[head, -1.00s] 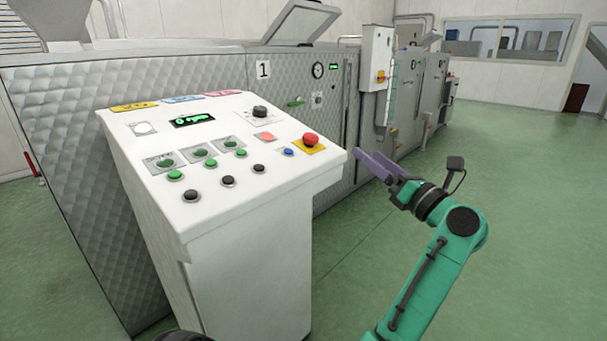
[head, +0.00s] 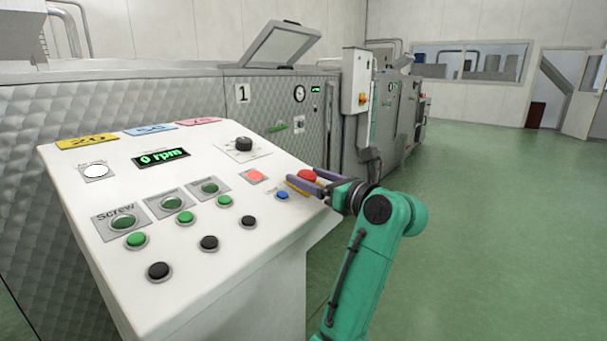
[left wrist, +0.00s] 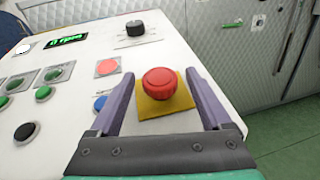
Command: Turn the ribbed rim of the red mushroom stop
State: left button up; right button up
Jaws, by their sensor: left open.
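The red mushroom stop (head: 308,175) sits on a yellow plate at the right edge of the white control panel. In the left wrist view the stop (left wrist: 160,83) shows its ribbed rim and the yellow plate (left wrist: 165,108) below it. My left gripper (head: 303,176) is open, with its two purple fingers on either side of the stop. In the left wrist view there is a gap between each finger and the rim. In the head view the near finger hides part of the stop and plate. My right gripper is not in view.
Close by on the white panel (head: 105,218) are a blue button (head: 282,195), a flat red lamp (head: 256,176) and a black knob (head: 243,144). Green and black buttons lie further left. A display (head: 161,157) reads 0 rpm. Green floor is clear at right.

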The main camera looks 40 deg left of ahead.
pick_arm(q)
jog(key=shift+d, duration=0.15)
jog(key=shift+r, duration=0.1)
jog(key=c, duration=0.4)
grip_shut()
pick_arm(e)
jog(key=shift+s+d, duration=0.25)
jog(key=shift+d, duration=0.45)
